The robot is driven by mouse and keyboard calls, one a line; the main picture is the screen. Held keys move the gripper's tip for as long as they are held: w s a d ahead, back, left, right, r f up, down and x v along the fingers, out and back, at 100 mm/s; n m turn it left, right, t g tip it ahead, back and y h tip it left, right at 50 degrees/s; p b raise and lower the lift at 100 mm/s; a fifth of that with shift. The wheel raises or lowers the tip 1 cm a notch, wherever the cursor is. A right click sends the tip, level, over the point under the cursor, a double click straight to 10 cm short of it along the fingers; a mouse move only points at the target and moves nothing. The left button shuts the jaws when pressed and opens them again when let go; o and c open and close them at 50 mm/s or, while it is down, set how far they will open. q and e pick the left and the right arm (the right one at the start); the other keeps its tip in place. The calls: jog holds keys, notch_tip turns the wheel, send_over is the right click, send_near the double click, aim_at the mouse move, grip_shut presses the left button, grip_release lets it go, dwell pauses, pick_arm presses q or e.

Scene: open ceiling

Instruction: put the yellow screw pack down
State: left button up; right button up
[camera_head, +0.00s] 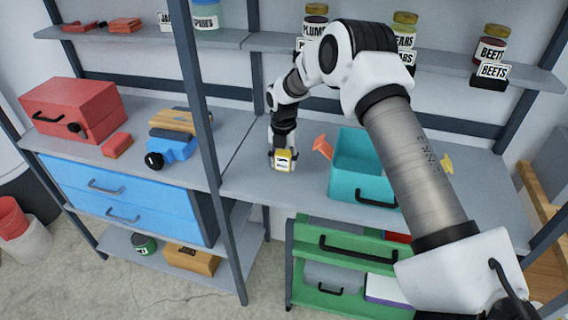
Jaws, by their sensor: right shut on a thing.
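The yellow screw pack (284,163) is a small yellow block with a pale label, at the front of the grey middle shelf (245,185). My right gripper (283,150) points down from above and is shut on the pack. The gripper's fingers are dark and small here, and they hide the pack's upper part. I cannot tell whether the pack's underside touches the shelf. My left gripper does not show.
Right of the pack are an orange funnel-like thing (321,147) and a teal bin (343,183). My right arm covers part of the bin. A dark post (200,110) stands to the left. Jars (489,50) line the upper shelf. Green drawers (320,250) are below.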

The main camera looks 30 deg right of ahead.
aim_at(283, 168)
notch_tip(283, 168, down, 2)
jog(key=shift+a+f+p, duration=0.1)
jog(key=shift+f+p, duration=0.1)
jog(key=shift+p, duration=0.25)
jog(key=shift+f, duration=0.3)
jog(key=o, duration=1.2)
jog(key=shift+r, duration=0.2)
jog(key=shift+w+r+b, duration=0.1)
jog(key=shift+r+b, duration=0.2)
notch_tip(283, 168, up, 11)
jog(key=shift+r+b, duration=0.15)
jog(key=shift+b, duration=1.1)
